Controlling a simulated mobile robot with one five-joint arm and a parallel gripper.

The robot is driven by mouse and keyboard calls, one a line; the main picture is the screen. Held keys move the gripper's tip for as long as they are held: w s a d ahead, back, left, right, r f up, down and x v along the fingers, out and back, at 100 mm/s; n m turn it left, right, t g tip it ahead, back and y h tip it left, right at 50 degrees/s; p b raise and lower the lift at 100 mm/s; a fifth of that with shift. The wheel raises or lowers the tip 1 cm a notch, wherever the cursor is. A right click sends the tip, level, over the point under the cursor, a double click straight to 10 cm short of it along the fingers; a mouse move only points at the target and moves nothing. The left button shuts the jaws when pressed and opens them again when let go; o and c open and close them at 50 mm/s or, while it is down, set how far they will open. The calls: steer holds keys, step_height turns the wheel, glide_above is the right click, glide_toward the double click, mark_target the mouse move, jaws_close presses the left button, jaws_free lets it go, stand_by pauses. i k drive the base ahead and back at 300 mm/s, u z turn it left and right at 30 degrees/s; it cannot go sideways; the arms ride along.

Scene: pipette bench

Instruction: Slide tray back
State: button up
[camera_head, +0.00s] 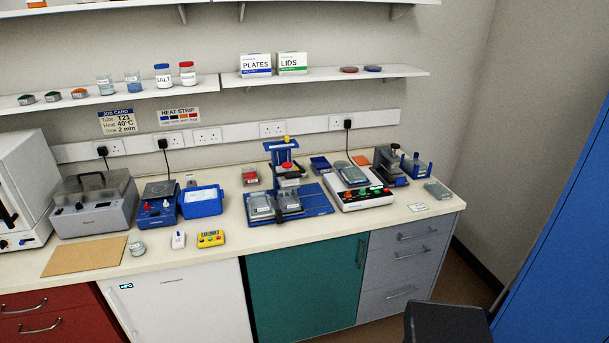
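A blue pipetting stand (282,158) with a red and a yellow knob stands on the bench (330,222). At its foot is a flat blue tray-like base (318,203). Two grey plates or blocks, the left one (260,207) and the right one (288,200), sit side by side on it. Dark rails show on the base to their right. I cannot tell which part slides or how far back it is. My gripper is not in view; a dark shape at the bottom right edge may be part of me.
A white device (361,201) with coloured knobs stands right of the stand. A blue box (202,201) and a yellow timer-like device (210,238) are to the left. A brown mat (85,257) lies at the front left. Shelves (325,76) hang above. A blue panel (570,220) is at the right.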

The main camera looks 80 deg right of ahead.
mark_target(277, 212)
steer(key=u, duration=0.15)
steer(key=k, duration=0.1)
steer(key=z, duration=2.85)
steer(key=k, duration=0.9)
steer(key=u, duration=0.2)
steer(key=i, duration=0.9)
steer(key=z, duration=0.1)
